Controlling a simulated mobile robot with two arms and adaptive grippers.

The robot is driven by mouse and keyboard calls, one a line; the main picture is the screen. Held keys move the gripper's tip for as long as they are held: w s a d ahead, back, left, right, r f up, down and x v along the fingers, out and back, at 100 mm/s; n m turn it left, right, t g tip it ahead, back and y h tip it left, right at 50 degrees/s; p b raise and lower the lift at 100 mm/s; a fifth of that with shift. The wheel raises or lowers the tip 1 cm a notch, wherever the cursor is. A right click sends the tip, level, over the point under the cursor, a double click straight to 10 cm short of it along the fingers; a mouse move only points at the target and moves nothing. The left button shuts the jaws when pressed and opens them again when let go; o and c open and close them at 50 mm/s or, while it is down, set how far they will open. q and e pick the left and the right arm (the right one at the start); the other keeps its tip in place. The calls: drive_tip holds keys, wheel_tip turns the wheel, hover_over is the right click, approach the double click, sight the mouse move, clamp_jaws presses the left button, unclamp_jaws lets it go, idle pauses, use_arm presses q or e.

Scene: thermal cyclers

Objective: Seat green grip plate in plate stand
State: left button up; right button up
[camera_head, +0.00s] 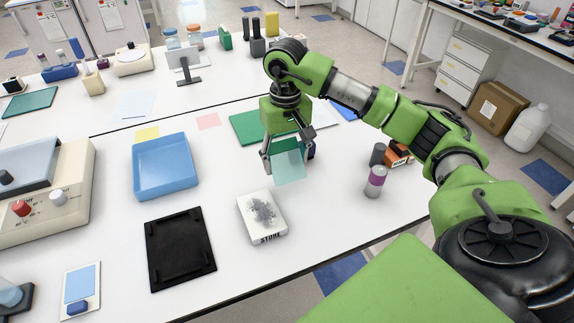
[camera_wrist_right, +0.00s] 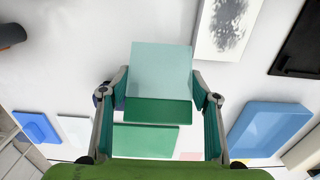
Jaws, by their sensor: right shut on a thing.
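The green grip plate (camera_head: 290,170) is a pale teal, translucent square panel with a darker green grip part. My right gripper (camera_head: 287,160) is shut on it and holds it over the table, in front of the green mat. In the wrist view the pale panel of the plate (camera_wrist_right: 160,70) extends beyond the fingers of my right gripper (camera_wrist_right: 160,103), and its green part lies between them. A black, square, flat frame with raised corners (camera_head: 180,248), apparently the plate stand, lies at the front of the table; its corner shows in the wrist view (camera_wrist_right: 298,42). My left gripper is not in view.
A white block with a grey smudge and dark lettering (camera_head: 262,217) lies between the held plate and the black frame. A blue tray (camera_head: 165,168) is at left. A purple-labelled container (camera_head: 375,182) stands right. White table shows bare around the block.

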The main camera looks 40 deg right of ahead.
sight(287, 166)
drive_tip(key=f, duration=0.1)
drive_tip(key=f+p, duration=0.1)
drive_tip(key=f, duration=0.1)
drive_tip(key=shift+w+d+f+p, duration=0.1)
drive_tip(key=shift+w+d+p, duration=0.05)
drive_tip(key=shift+d+p, duration=0.2)
drive_tip(key=shift+f, duration=0.5)
drive_tip(key=o, duration=1.2)
drive_tip(key=shift+r, duration=0.15)
